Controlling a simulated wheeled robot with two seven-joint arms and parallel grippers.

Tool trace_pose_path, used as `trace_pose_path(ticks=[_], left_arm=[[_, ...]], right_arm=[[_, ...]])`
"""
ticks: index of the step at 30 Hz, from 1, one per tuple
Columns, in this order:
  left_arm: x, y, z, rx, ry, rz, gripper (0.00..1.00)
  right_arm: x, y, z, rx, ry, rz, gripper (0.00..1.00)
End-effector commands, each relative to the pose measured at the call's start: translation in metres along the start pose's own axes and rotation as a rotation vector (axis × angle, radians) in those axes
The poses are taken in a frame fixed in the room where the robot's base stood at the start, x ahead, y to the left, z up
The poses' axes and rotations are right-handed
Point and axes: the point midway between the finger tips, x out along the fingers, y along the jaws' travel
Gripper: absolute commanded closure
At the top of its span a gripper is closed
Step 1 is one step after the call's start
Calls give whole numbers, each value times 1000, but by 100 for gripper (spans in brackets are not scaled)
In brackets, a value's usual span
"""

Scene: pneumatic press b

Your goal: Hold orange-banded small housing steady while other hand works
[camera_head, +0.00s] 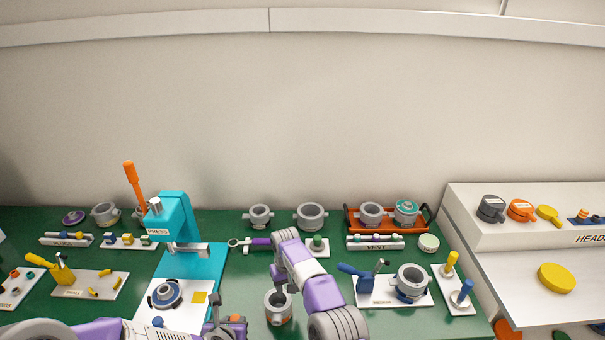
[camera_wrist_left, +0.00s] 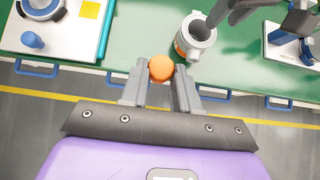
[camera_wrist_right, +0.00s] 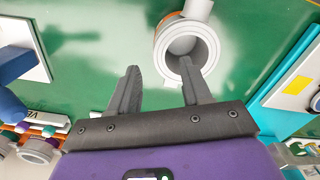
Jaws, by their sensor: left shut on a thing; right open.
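The small grey housing (camera_head: 278,309) with an orange band stands upright on the green bench, front centre. It also shows in the left wrist view (camera_wrist_left: 196,35) and the right wrist view (camera_wrist_right: 187,46). My right gripper (camera_wrist_right: 158,78) is open above it; one finger overlaps the bore and rim, the other is outside. Contact cannot be told. My left gripper (camera_wrist_left: 161,82) is shut on a small orange piece (camera_wrist_left: 161,68), just beside the housing and apart from it. In the head view the left gripper is partly cut off at the bottom edge.
A teal press (camera_head: 175,225) stands left, with a white plate (camera_head: 180,318) before it. A medium-housing board (camera_head: 385,292) lies right of the housing. Grey housings and an orange tray (camera_head: 388,229) line the back. Bare green bench surrounds the small housing.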

Motion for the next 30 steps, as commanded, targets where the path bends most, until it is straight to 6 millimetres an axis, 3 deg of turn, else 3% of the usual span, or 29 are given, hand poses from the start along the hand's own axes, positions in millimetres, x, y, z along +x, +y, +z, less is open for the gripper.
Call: trace_pose_path(ticks=[9,15,29,30], left_arm=[[0,0,0,0,0,0,99],[0,0,0,0,0,0,99],[0,0,0,0,0,0,99],[0,0,0,0,0,0,99]], right_arm=[[49,0,1,1,-2,-1,52],[69,0,0,2,1,-1,52],[76,0,0,1,2,-1,52],[76,0,0,1,2,-1,58]])
